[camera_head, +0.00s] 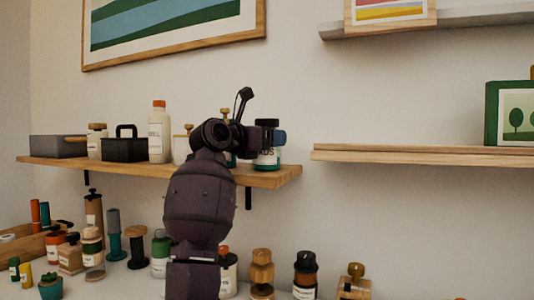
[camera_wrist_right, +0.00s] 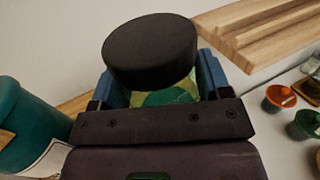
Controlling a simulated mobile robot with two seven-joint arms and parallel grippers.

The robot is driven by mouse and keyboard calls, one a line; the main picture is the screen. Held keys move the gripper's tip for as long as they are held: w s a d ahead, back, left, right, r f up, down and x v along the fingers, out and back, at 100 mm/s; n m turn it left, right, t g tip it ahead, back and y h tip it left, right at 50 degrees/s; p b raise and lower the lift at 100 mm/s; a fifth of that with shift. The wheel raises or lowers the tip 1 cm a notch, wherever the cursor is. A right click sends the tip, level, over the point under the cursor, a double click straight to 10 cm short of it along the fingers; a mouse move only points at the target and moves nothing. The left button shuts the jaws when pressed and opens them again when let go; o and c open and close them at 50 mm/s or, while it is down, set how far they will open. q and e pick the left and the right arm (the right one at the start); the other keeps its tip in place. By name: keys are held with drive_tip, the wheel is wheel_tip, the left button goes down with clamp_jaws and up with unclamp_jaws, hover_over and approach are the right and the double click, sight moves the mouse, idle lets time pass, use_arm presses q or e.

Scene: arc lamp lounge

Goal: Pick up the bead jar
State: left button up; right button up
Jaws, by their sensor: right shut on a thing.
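The bead jar (camera_head: 267,157) has a black lid, a green lower part and a white label on which "ADS" can be read. It is upright at the right end of the left wooden shelf; I cannot tell whether its base touches the board. My right gripper (camera_head: 262,138) is shut on the jar from the left side, and my right arm hides part of the shelf. In the right wrist view, the jar's black lid (camera_wrist_right: 150,50) rises between the blue fingers of the gripper (camera_wrist_right: 160,92), with green and yellow showing below it. My left gripper is not in view.
The left shelf (camera_head: 270,180) also holds a white bottle (camera_head: 159,135), a black caddy (camera_head: 124,147) and a grey box (camera_head: 55,147). A teal container (camera_wrist_right: 30,130) stands close left of the gripper. Several jars and grinders crowd the counter below. The right shelf (camera_head: 420,154) is mostly bare.

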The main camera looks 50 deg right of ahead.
drive_tip(key=shift+c, duration=0.2)
use_arm(q)
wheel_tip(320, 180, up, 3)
drive_tip(key=p, duration=0.4)
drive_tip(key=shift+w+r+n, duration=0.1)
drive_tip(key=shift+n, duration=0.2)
use_arm(e)
wheel_tip(320, 180, up, 20)
